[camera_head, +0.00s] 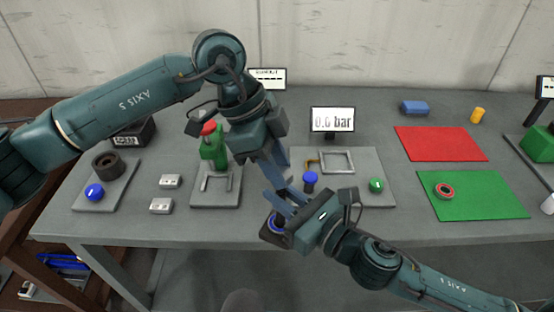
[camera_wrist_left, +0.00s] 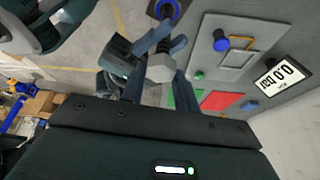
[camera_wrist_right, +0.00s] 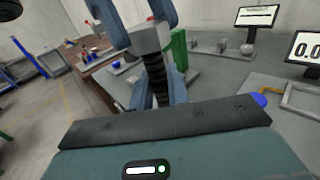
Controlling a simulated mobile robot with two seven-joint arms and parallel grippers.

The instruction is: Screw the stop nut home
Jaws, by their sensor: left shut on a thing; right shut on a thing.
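My left gripper (camera_wrist_left: 160,80) is shut on a grey block-like nut (camera_wrist_left: 160,68), also seen in the right wrist view (camera_wrist_right: 150,38). My right gripper (camera_wrist_right: 158,90) is shut on a black ridged threaded shaft (camera_wrist_right: 156,76). The nut sits at the shaft's upper end; how far it is threaded on cannot be told. In the head view, the left gripper (camera_head: 278,180) comes from above and the right gripper (camera_head: 287,204) from the lower right, close together. A dark block with a blue ring (camera_head: 277,226) shows below them by the table's front edge; whether it joins the shaft is hidden.
A green jack with a red top (camera_head: 213,148) stands on a grey plate behind. A plate with blue and green knobs (camera_head: 350,190) and a "0.0 bar" display (camera_head: 332,120) is to the right. Red (camera_head: 440,143) and green (camera_head: 480,205) mats lie farther right.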

